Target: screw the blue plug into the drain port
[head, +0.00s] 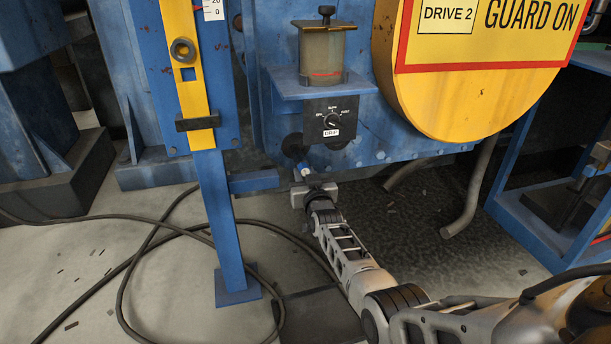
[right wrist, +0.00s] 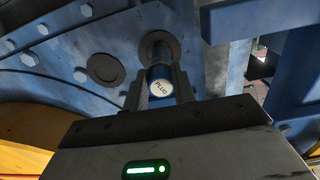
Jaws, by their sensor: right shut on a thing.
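The blue plug (right wrist: 162,74), with a white end marked "PLUG", sits between the fingers of my right gripper (right wrist: 160,90) in the right wrist view. The gripper is shut on it. Just beyond the plug is the drain port (right wrist: 156,44), a dark round fitting on the blue machine wall. The plug lines up closely with the port; I cannot tell whether its thread is engaged. In the head view my right gripper (head: 304,178) reaches up from below to the dark drain port (head: 292,146) under the dial. The plug is too small there to make out clearly. My left gripper is not in view.
A dark round disc (right wrist: 105,68) sits beside the port. Above it are a dial box (head: 331,120) and an oil cup (head: 322,50). A blue post (head: 228,220) stands left, the yellow guard (head: 440,100) right. A cable (head: 130,255) lies on the floor.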

